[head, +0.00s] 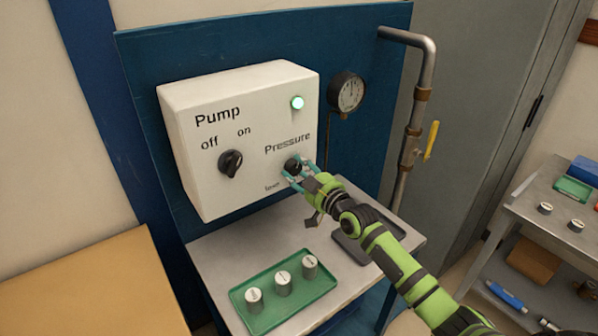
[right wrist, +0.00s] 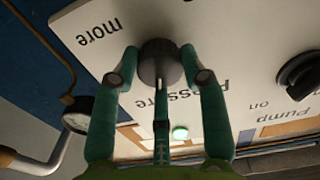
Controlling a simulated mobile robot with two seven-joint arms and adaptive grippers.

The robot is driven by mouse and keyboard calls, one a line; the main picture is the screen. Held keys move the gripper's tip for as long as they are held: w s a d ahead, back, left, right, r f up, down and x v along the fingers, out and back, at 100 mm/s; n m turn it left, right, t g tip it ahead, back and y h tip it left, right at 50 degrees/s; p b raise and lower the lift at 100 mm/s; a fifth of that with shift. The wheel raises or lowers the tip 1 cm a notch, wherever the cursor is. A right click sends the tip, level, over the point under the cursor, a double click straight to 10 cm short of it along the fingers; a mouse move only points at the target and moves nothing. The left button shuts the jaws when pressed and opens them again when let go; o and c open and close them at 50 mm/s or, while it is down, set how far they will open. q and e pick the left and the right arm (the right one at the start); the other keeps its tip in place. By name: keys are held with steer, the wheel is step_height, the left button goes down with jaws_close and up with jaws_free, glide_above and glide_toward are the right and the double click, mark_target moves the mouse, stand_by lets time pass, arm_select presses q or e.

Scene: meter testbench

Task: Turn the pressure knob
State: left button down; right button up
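The black pressure knob (head: 292,165) sits at the lower right of a white box (head: 215,195), under the word "Pressure". My right gripper (head: 298,177) is at the knob. In the right wrist view, the fingertips of my right gripper (right wrist: 159,55) lie on both sides of the pressure knob (right wrist: 158,63) and appear to touch it, with a third finger below it. The label "more" shows beside the knob; its pointer direction is hidden. My left gripper is not in view.
The pump knob (head: 231,163) and a lit green lamp (head: 297,103) are on the same box. A gauge (head: 346,91) and a pipe with a yellow valve handle (head: 431,140) stand to the right. A green tray (head: 265,322) with small cylinders lies below.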

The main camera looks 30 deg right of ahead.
steer(key=shift+o, duration=1.2)
steer(key=shift+r, duration=0.4)
steer(key=shift+a+f, duration=0.1)
steer(key=shift+s+f, duration=0.1)
steer(key=shift+s, duration=0.3)
steer(key=s+d, duration=0.1)
steer(key=s, duration=1)
steer(key=shift+d, duration=0.35)
